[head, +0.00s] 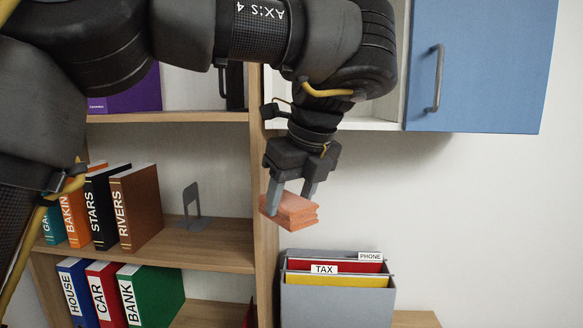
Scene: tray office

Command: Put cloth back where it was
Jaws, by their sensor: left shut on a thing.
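The cloth (290,213) is an orange-pink, folded, layered block. My left gripper (291,190) points down and is shut on the cloth. It holds the cloth in the air, in front of the shelf's right upright and above and behind the file box in the picture. The cloth touches nothing else that I can make out. My right gripper is not in view.
A grey file box (335,305) with TAX and PHONE folders stands below the cloth. Books (136,208) and a metal bookend (191,204) stand on the middle shelf (215,245), with free room at its right. More books (152,295) stand lower. A blue cabinet door (485,65) hangs upper right.

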